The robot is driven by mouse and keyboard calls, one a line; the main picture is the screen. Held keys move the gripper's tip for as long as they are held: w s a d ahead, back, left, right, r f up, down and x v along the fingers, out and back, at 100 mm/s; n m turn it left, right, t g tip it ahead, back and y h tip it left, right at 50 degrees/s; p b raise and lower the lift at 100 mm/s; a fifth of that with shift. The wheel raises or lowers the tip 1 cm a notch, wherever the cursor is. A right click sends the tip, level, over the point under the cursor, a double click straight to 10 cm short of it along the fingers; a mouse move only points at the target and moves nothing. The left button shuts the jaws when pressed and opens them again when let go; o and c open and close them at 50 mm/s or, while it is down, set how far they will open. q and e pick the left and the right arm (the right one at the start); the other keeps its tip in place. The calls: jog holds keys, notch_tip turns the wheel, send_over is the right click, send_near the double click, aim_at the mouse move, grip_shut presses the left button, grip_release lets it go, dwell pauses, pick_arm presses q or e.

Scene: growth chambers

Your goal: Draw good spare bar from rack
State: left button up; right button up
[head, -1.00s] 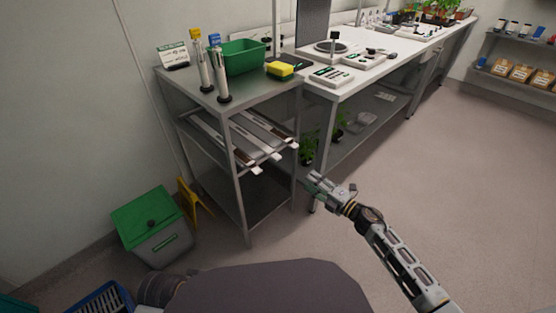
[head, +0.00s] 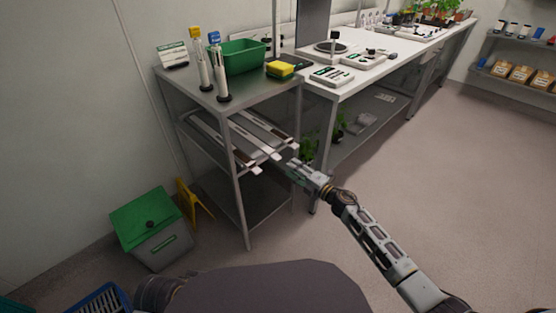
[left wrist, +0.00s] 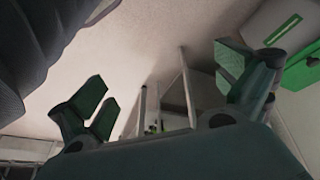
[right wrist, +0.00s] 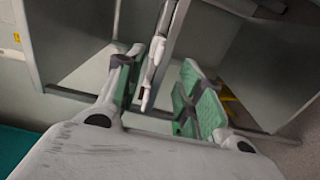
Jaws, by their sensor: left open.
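Several long bars (head: 243,139) lie side by side on the middle level of the steel rack (head: 239,187), with their pale ends sticking out at the front. Some have a dark brown section near the end; from here I cannot tell which is the good spare. My right gripper (head: 297,168) is just in front of the rightmost bar ends. In the right wrist view my right gripper (right wrist: 160,92) is open, with a pale bar end (right wrist: 148,88) showing between its fingers, not gripped. My left gripper (left wrist: 168,90) is open and empty, seen only in the left wrist view.
The rack top holds a green bin (head: 238,57), a yellow sponge (head: 281,68) and upright tubes (head: 221,82). A white bench (head: 362,62) stands to the right. A green-lidded bin (head: 150,222) and yellow floor sign (head: 190,198) stand at left. Floor at right is clear.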

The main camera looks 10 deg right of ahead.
aim_at(280, 159)
jog(key=b+x, duration=0.2)
jog(key=x, duration=0.7)
pick_arm(q)
notch_tip(280, 159, down, 6)
jog(key=d, duration=0.1)
jog(key=shift+w+d+t+h, duration=0.25)
jog(key=shift+t+h, duration=0.15)
jog(key=shift+w+r, duration=0.15)
jog(key=shift+r, duration=0.3)
pick_arm(e)
jog(key=shift+c, duration=0.5)
grip_shut()
